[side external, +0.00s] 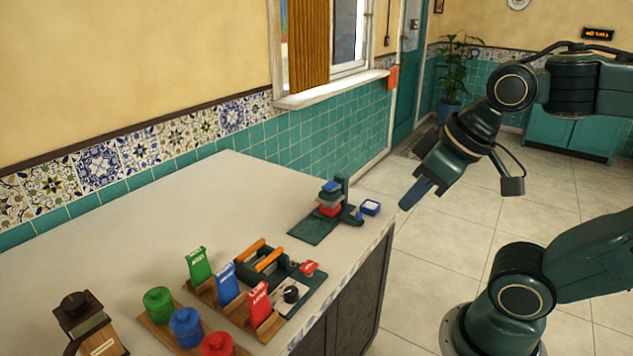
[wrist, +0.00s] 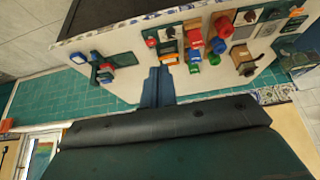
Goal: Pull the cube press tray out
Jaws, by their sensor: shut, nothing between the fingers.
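A small press-like device (side external: 343,190) stands at the far right corner of the worktop, with blue, grey and red parts stacked beside a dark green post on a dark green base. A small blue box with a pale top (side external: 370,207) sits at its right side. I cannot tell which part is the tray. The device also shows small at the upper left in the wrist view (wrist: 103,68). My gripper (side external: 405,205) has blue fingers, shut and empty, in the air off the counter's right edge, to the right of the device and apart from it. Its fingers show in the wrist view (wrist: 157,72).
A dark green unit with orange handles (side external: 262,262) and a red knob stands mid-counter. Green (side external: 198,264), blue (side external: 226,284) and red (side external: 258,305) packets stand in front, with coloured canisters (side external: 186,327) and a wooden grinder (side external: 88,325) to the left. The back left worktop (side external: 190,203) is clear.

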